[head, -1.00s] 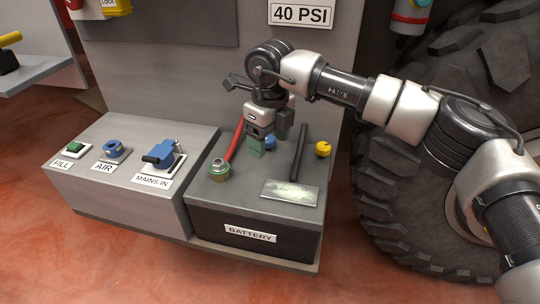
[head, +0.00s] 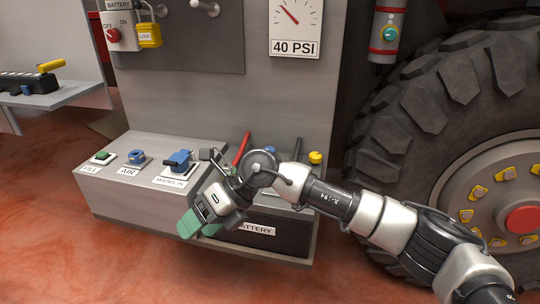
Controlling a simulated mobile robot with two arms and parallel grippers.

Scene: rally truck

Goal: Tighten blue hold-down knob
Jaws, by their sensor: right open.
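The black battery (head: 285,238) sits in the right part of the grey bench, with its BATTERY label partly covered. My left gripper is not in view.
A red bar (head: 242,148) and a yellow knob (head: 315,157) show behind my arm. The MAINS IN connector (head: 180,161), AIR fitting (head: 137,158) and green FILL button (head: 102,156) stand left. A large tyre (head: 400,140) is at right. The floor in front is clear.

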